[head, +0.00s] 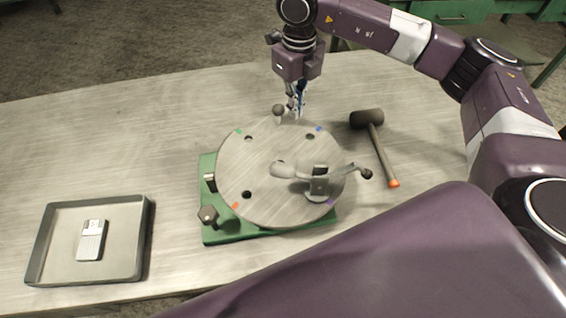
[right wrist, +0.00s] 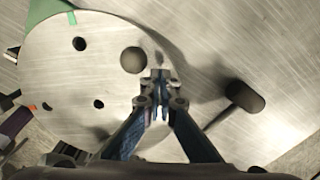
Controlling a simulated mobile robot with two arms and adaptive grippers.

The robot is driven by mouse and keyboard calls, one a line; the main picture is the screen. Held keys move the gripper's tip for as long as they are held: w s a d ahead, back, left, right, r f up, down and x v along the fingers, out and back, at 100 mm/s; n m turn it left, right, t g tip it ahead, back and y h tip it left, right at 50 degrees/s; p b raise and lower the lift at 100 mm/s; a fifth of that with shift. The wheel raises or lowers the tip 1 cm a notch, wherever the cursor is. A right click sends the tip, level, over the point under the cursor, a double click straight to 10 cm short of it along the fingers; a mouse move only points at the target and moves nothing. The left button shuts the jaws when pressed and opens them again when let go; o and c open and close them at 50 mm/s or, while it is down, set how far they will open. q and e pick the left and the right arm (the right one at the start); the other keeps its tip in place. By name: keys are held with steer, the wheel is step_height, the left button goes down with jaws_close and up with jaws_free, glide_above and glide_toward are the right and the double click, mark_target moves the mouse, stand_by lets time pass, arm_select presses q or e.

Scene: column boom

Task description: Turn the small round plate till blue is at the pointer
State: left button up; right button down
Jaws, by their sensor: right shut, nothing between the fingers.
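The small round plate (head: 250,165) is brushed metal and lies on a green base (head: 222,234). Its rim carries a blue mark (head: 319,129) at the far right, green (head: 238,131) at far left, orange (head: 235,206) at near left and purple (head: 331,202) at near right. A round-knobbed peg (head: 278,110) stands at the plate's far edge; its knob (right wrist: 133,60) also shows in the right wrist view. My right gripper (head: 297,110) is shut and empty, just right of the peg; I cannot tell if they touch. I cannot make out the pointer for certain.
A grey clamp (head: 318,187) with a lever reaches over the plate's near right. A mallet (head: 376,145) lies right of the plate. A tray (head: 130,240) holding a small device stands at left. Table between is clear.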

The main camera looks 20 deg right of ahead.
mark_target(280, 106)
steer(key=shift+w+a, duration=0.1)
steer(key=shift+a, duration=0.05)
steer(key=shift+w+a, duration=0.45)
steer(key=shift+a, duration=0.15)
steer(key=shift+w+a+b, duration=0.3)
steer(key=shift+w+a, duration=0.1)
steer(key=shift+a, duration=0.5)
steer(key=shift+w+a, duration=0.35)
steer(key=shift+a, duration=0.35)
steer(key=shift+w+a, duration=0.15)
steer(key=shift+a, duration=0.8)
